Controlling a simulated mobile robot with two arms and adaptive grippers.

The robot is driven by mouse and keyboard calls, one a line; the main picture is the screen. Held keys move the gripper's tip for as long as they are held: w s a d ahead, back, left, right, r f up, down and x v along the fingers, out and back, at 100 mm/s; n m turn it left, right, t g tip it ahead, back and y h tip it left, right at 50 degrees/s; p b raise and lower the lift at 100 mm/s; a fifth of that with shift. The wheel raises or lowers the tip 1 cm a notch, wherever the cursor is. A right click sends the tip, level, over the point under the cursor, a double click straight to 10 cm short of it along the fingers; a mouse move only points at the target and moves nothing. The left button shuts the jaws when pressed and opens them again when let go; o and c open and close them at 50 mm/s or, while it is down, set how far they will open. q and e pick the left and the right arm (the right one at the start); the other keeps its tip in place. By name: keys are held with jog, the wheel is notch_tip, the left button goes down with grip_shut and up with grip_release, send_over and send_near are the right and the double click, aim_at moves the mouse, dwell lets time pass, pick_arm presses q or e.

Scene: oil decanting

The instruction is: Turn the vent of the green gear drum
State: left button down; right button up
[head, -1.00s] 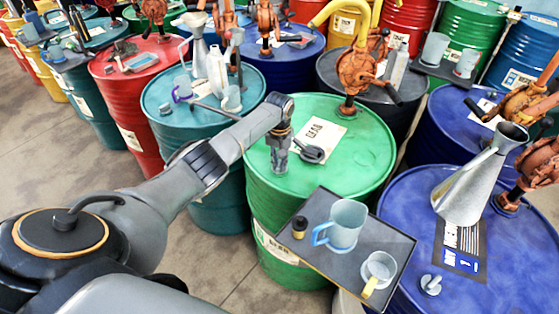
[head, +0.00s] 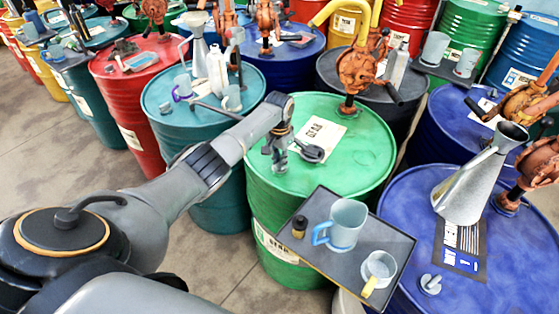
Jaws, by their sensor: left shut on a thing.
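The green gear drum (head: 345,166) stands in the middle, with a white GEAR label (head: 320,134) on its lid. My left arm reaches in from the left, and my left gripper (head: 278,160) points down at the left part of the lid. It is shut on the small vent (head: 280,168), which the fingers mostly hide. A dark round cap with a short handle (head: 312,153) lies on the lid just right of the gripper, apart from the fingers. My right gripper is not in view.
An orange hand pump (head: 358,72) stands at the lid's back edge. A dark tray (head: 362,262) with a blue-grey jug (head: 347,222) and a cup (head: 379,268) sits at the drum's front. A blue drum with a metal funnel can (head: 470,190) is at right, a teal drum (head: 170,105) at left.

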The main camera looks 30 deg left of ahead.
pick_arm(q)
jog(key=shift+r, duration=0.1)
jog(key=c, duration=1.3)
grip_release()
notch_tip(320, 180, up, 12)
jog(key=shift+f, duration=0.1)
